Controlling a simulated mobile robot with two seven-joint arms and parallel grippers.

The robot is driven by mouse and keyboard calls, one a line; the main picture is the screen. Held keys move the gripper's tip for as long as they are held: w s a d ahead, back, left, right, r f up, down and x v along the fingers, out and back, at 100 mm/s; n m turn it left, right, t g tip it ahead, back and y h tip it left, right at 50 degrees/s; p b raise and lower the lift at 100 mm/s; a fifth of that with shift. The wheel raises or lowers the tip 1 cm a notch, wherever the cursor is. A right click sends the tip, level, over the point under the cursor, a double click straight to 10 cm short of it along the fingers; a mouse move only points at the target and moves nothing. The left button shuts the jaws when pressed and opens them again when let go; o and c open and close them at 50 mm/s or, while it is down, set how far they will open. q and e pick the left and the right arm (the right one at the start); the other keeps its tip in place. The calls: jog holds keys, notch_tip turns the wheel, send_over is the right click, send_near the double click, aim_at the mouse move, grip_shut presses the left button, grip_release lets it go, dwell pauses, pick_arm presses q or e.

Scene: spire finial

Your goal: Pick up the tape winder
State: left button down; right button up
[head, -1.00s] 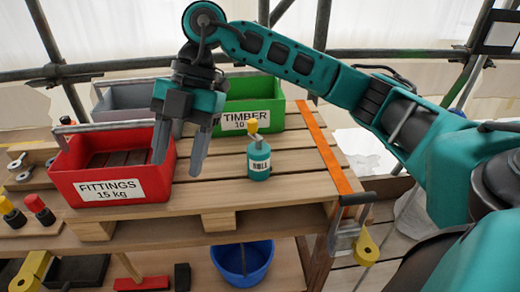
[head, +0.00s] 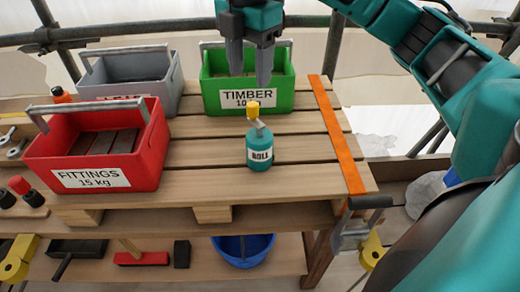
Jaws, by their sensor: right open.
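The tape winder (head: 260,151) looks to be the small teal cylinder with a white label reading like "ROLL" and a grey crank with a yellow knob on top. It stands upright on the slatted wooden bench top, in the middle of the head view. My right gripper (head: 250,72) is open and points down, its fingers apart and empty. In the picture it is above the winder, overlapping the green bin, and does not touch the winder. My left gripper is out of view.
The green TIMBER bin (head: 212,94) stands behind the winder. The red FITTINGS bin (head: 150,178) and a grey bin (head: 165,99) are to the left. An orange strap (head: 337,135) runs along the right edge to a clamp-like device (head: 350,236). Bare slats surround the winder.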

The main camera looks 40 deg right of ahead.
aim_at(253, 104)
notch_tip(253, 104, down, 4)
jog(key=shift+f+b, duration=0.15)
jog(key=shift+b, duration=0.3)
jog(key=shift+s+d+f+b, duration=0.1)
jog(key=shift+f+b, duration=0.1)
jog(key=shift+f, duration=0.95)
jog(key=shift+d+f+b, duration=0.1)
jog(key=shift+f+b, duration=0.05)
jog(key=shift+f, duration=1)
jog(key=shift+c, duration=0.2)
jog(key=shift+c, duration=0.8)
jog(key=c, duration=0.7)
grip_shut()
